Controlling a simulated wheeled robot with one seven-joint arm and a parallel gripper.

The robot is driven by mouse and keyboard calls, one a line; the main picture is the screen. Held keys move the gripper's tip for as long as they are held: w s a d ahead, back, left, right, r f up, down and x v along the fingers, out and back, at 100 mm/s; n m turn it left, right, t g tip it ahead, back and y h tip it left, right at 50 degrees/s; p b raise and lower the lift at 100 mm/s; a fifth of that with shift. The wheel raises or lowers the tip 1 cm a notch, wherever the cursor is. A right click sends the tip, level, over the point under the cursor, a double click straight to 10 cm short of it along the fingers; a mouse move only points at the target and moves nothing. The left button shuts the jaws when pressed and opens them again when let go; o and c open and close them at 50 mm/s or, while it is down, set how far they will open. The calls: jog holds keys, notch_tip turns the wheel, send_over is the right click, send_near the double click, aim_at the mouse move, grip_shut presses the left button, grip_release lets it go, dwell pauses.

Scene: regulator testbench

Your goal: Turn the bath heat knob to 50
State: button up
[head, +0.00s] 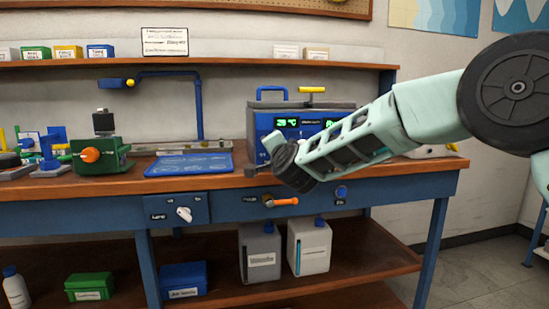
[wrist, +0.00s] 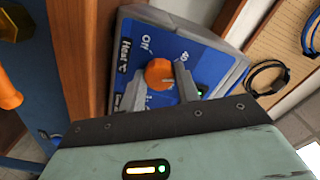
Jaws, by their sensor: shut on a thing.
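The heating bath (head: 262,123) is a blue and grey box on the bench, and its green display reads about 29 °C. In the wrist view its blue panel (wrist: 200,62) carries a "Heat" label. The bath heat knob (wrist: 159,71) is orange and round on that panel. My gripper (wrist: 161,82) is shut on the knob, with one finger on each side of it. In the head view my gripper (head: 266,160) is at the bath's lower front left, and it hides the knob there. The knob's pointer and most of its scale cannot be read.
The bench (head: 225,182) has an orange handle (head: 280,202) and a white knob (head: 184,213) on its front. A green device (head: 98,155) and a blue mat (head: 188,164) are to the left. A shelf (head: 220,62) runs above the bath.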

jog(key=m+b, duration=0.3)
jog(key=m, duration=0.2)
jog(key=m+b, duration=0.2)
jog(key=shift+f+b, duration=0.3)
jog(key=shift+f, duration=0.05)
jog(key=m+b, duration=0.4)
jog(key=m, duration=0.1)
jog(key=shift+r+m, duration=0.1)
jog(key=shift+m, duration=0.3)
jog(key=o, duration=1)
jog(key=shift+r, duration=0.1)
jog(key=v, duration=1.7)
jog(key=shift+s+r+p, duration=0.1)
jog(key=shift+s+p, duration=0.15)
jog(key=shift+p, duration=0.1)
